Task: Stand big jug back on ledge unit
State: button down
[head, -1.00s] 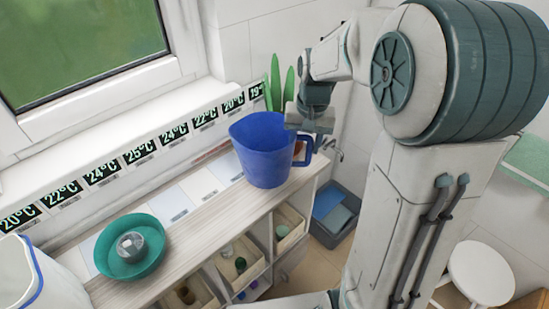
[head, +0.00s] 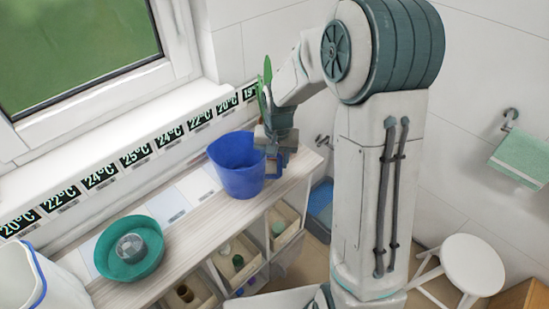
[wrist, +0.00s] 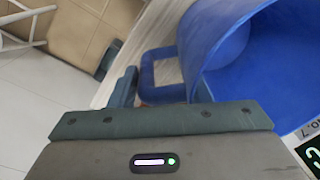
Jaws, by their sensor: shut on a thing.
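The big blue jug (head: 238,168) is upright at the ledge unit's top, towards its right end. I cannot tell whether its base touches the surface. My gripper (head: 272,150) is at the jug's right side, shut on its handle. In the wrist view the jug (wrist: 225,60) fills the upper right with its open mouth showing, and its blue handle (wrist: 150,75) is by my gripper's fingers (wrist: 140,90). The ledge unit (head: 185,225) has a pale wooden top with compartments below. The jug hides part of the top behind it.
A teal bowl (head: 118,272) with a grey item inside stands at the left on the top. Temperature strips (head: 135,155) line the wall. A white stool (head: 470,262) stands at the right.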

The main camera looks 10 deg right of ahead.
jog(key=shift+f, duration=0.2)
jog(key=c, duration=0.7)
grip_release()
jog(key=shift+c, duration=0.2)
jog(key=shift+r, duration=0.15)
jog(key=r, duration=0.7)
jog(key=r+b, duration=0.1)
jog(key=r, duration=0.3)
jog(key=shift+d, duration=0.3)
jog(key=s+d+r+n+t, duration=0.1)
jog(key=s+d, duration=0.1)
jog(key=s, duration=0.8)
jog(key=s+d+r+n+t, duration=0.2)
jog(key=s, duration=0.8)
jog(key=shift+s+h, duration=0.15)
jog(key=shift+h, duration=0.15)
